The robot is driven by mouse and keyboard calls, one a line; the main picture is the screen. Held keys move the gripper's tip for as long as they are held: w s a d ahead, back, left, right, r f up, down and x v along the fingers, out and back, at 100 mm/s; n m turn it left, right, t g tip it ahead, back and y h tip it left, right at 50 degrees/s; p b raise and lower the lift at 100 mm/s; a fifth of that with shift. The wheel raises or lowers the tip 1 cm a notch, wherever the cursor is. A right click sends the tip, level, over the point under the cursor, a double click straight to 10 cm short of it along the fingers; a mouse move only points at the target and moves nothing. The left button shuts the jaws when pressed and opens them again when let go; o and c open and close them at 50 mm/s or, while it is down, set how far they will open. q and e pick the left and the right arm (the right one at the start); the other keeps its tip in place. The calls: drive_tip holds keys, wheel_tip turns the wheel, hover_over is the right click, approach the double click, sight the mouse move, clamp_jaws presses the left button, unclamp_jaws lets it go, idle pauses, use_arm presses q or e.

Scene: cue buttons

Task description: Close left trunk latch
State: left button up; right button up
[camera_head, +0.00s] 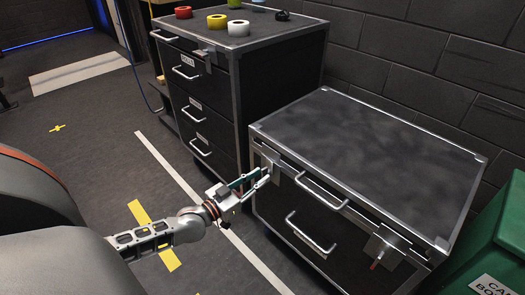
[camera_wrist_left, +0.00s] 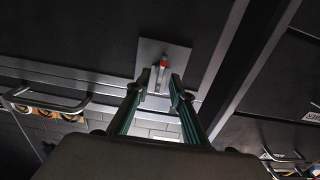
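The trunk (camera_head: 365,140) is a low black case with metal edges, standing at the right in the head view. Its left latch (camera_head: 271,160) is on the front face near the left corner, partly hidden by my left gripper. In the left wrist view, the latch (camera_wrist_left: 162,68) is a red-tipped lever on a square grey plate. My left gripper (camera_head: 256,183) is at this latch. In the left wrist view, the open fingers of the left gripper (camera_wrist_left: 158,90) stand on either side of the lever; contact cannot be told. My right gripper is not in view.
The right latch (camera_head: 383,246) with a red tip is on the same front, beside two handles. A black drawer cabinet (camera_head: 205,110) with tape rolls on top stands close to the left. A green bin (camera_head: 497,240) is at the right. Floor in front is clear.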

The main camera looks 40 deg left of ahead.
use_arm(q)
drive_tip(key=shift+w+d, duration=0.1)
drive_tip(key=shift+w, duration=0.5)
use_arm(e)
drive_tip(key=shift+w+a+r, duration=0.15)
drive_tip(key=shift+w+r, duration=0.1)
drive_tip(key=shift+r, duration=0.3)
use_arm(q)
clamp_jaws()
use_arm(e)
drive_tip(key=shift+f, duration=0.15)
